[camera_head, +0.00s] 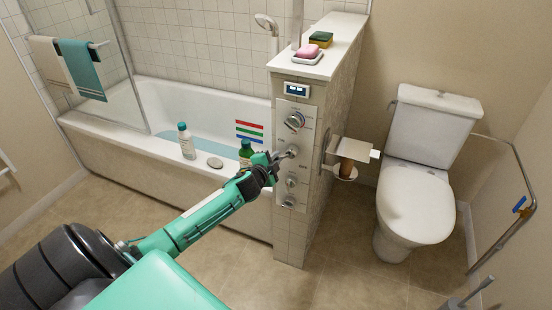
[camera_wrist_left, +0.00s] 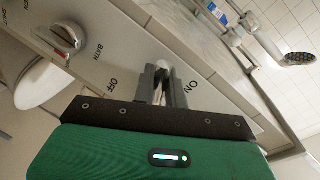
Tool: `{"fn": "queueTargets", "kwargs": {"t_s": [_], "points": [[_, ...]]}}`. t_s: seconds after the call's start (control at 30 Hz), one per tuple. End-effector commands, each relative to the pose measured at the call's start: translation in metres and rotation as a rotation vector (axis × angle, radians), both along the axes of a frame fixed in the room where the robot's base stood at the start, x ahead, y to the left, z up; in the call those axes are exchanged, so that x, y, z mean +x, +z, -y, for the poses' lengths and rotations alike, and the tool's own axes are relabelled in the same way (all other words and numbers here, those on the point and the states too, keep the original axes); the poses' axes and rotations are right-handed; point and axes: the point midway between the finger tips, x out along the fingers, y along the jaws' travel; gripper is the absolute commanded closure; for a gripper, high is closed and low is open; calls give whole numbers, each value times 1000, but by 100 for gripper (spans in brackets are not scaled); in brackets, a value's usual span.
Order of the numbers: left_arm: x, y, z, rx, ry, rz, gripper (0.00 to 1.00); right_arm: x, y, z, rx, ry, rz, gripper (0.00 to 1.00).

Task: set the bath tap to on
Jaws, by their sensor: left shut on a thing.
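A light control panel (camera_head: 303,139) with several round controls in a column is on the end of the tiled half-wall. My left gripper (camera_head: 285,156) reaches the second control from the top. In the left wrist view its fingers (camera_wrist_left: 163,84) are closed around a small pale knob (camera_wrist_left: 162,65) between the printed words OFF and ON. The fingers hide most of this knob, so I cannot tell its exact setting. The word BATH is printed between it and a silver knob (camera_wrist_left: 64,38) to the left. My right gripper does not show.
A paper holder (camera_head: 352,150) projects right of the half-wall, near the toilet (camera_head: 415,195).

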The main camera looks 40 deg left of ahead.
Motion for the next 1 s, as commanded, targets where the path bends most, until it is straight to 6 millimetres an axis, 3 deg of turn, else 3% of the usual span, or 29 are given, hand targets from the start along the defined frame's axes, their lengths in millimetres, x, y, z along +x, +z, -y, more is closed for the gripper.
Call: {"fn": "queueTargets", "kwargs": {"t_s": [0.27,0.3,0.4,0.77,1.0], "points": [[0,0,0,0,0,1,100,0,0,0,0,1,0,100],[0,0,0,0,0,1,83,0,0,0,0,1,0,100],[0,0,0,0,0,1,68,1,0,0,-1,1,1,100],[-4,0,1,0,0,-1,68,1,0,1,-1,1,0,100],[-33,4,6,-1,-2,-1,68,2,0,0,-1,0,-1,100]]}}
